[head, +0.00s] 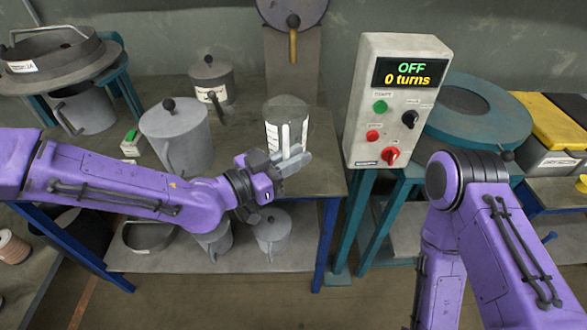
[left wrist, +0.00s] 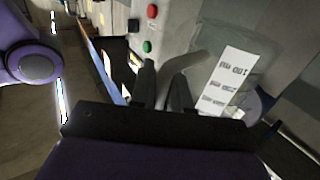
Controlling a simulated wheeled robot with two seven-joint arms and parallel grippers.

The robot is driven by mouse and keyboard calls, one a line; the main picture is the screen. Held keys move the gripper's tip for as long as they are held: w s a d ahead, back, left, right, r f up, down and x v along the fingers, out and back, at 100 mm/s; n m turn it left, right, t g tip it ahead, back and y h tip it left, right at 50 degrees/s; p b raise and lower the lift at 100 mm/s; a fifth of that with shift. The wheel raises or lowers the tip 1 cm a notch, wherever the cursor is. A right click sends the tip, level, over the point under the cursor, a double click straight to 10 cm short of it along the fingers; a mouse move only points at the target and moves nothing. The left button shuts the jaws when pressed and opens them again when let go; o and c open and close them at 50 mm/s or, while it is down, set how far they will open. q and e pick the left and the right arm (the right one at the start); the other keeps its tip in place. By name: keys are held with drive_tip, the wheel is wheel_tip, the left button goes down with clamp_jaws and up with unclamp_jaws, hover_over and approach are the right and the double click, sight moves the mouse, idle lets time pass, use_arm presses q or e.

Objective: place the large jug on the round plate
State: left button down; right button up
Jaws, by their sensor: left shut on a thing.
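A clear jug (head: 287,115) with a white marked strip stands at the front right of the grey bench. It also shows in the left wrist view (left wrist: 245,65), tilted by the camera angle. My left gripper (head: 292,163) is at its near side, shut on what looks like its grey handle; the fingers (left wrist: 165,92) partly hide the grip. I cannot tell if the jug's base is off the bench. A round grey-green plate (head: 478,108) lies on a teal stand to the right, behind the control box. My right arm shows at the right, its gripper out of view.
The control box (head: 393,105) reads OFF, 0 turns, and stands between the jug and the plate. A big grey lidded jug (head: 178,135) and a smaller lidded pot (head: 212,75) stand left of the clear jug. Several vessels sit on the lower shelf (head: 180,262).

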use_arm(q)
drive_tip(key=w+f, duration=0.2)
drive_tip(key=f, duration=0.1)
drive_tip(key=w+f, duration=0.3)
drive_tip(key=shift+w+d+f, duration=0.1)
drive_tip(key=shift+w+f, duration=0.1)
drive_tip(key=shift+w, duration=0.05)
drive_tip(key=shift+f, duration=1.2)
drive_tip(key=shift+s, duration=0.1)
drive_tip(key=shift+f, duration=0.15)
drive_tip(key=c, duration=1.1)
unclamp_jaws()
